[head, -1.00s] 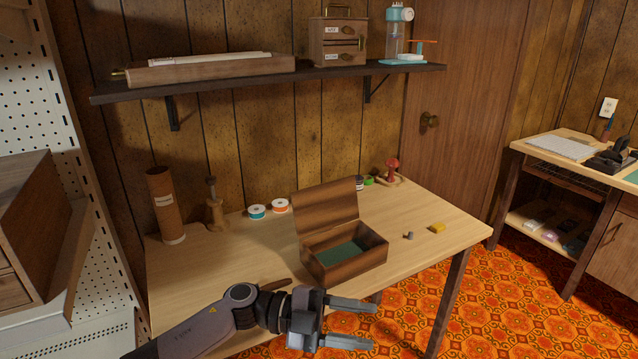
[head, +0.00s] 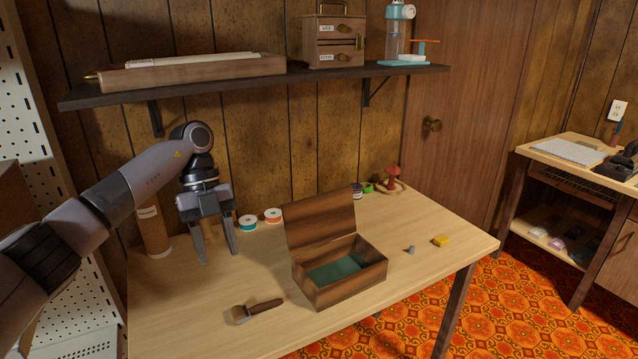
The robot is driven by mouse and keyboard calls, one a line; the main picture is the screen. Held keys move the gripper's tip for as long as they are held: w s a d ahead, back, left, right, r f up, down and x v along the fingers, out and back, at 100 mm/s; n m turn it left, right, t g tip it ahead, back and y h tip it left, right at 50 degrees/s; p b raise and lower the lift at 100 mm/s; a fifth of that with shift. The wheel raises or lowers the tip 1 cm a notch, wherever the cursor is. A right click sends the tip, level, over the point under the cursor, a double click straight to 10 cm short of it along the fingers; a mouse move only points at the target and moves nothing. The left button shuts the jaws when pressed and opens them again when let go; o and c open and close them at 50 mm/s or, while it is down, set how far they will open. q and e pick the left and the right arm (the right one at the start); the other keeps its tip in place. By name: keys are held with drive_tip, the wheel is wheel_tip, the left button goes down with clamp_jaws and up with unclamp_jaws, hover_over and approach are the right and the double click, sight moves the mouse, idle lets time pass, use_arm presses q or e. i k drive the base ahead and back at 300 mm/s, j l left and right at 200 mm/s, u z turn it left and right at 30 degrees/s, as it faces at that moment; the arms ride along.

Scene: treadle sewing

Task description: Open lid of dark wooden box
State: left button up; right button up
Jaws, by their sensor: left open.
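The dark wooden box (head: 345,287) sits on the light wooden table, right of the table's middle. Its lid (head: 320,219) stands raised at the back, tilted slightly backward, and the green-lined inside shows. My left gripper (head: 218,258) is open and empty, pointing down above the table to the left of the box and apart from it. My right gripper is not in view.
A brush (head: 262,306) lies on the table (head: 190,318) in front of the box's left side. Two thread spools (head: 272,215) stand behind. A yellow block (head: 441,240) and a small grey piece (head: 411,250) lie right of the box. A shelf (head: 240,82) runs above.

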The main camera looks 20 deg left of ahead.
sight(310, 222)
drive_tip(key=i+j, duration=0.1)
drive_tip(key=i, duration=0.55)
drive_tip(key=i+j, duration=0.1)
drive_tip(key=i, duration=0.5)
